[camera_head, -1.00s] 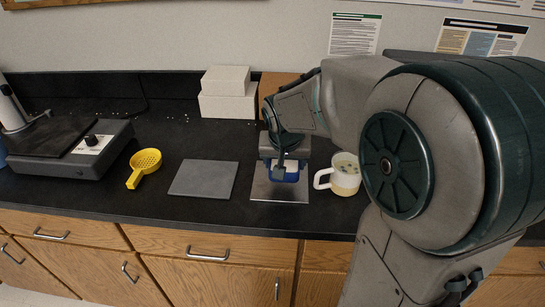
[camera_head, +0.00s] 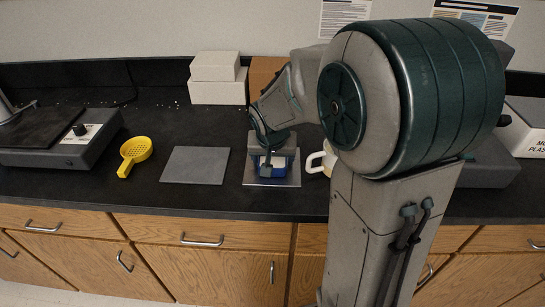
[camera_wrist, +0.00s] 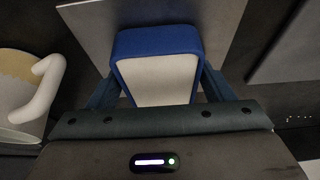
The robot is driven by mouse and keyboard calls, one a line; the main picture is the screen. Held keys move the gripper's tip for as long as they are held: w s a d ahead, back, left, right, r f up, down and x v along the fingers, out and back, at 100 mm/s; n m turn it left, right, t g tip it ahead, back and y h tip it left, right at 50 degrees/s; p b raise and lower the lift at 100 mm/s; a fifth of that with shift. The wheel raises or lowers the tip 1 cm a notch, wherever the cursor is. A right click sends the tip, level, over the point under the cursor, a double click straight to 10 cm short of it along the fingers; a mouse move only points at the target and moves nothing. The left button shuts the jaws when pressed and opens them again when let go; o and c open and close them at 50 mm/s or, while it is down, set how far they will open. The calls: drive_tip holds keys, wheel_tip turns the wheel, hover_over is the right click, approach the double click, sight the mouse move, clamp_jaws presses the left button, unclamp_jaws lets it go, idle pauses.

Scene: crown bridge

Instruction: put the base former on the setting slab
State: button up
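The base former is blue with a pale filling (camera_wrist: 162,78). It shows in the wrist view between the two fingers of my gripper (camera_wrist: 160,85), which appear to press on its sides. In the head view the base former (camera_head: 272,171) is partly hidden by my gripper (camera_head: 271,162), over a light grey plate (camera_head: 251,178). I cannot tell whether it touches this plate. A darker grey slab (camera_head: 195,165), which looks like the setting slab, lies flat and bare to the left. Part of a slab (camera_wrist: 288,45) also shows at right in the wrist view.
A white mug (camera_head: 318,164) stands close to the right, partly behind my arm; it is at left in the wrist view (camera_wrist: 22,110). A yellow scoop (camera_head: 135,152) and a grey machine (camera_head: 75,145) are at left. White boxes (camera_head: 217,80) stand behind.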

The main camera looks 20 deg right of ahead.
drive_tip(key=shift+o, duration=0.9)
drive_tip(key=shift+r, duration=0.55)
drive_tip(key=v, duration=1.1)
drive_tip(key=s+f+n+g+y, duration=0.1)
drive_tip(key=s+f+n, duration=0.2)
drive_tip(key=s, duration=1.2)
wheel_tip(320, 180, down, 2)
drive_tip(key=shift+s+d+f+g, duration=0.1)
drive_tip(key=shift+s+d+g, duration=0.15)
drive_tip(key=shift+s+g, duration=0.1)
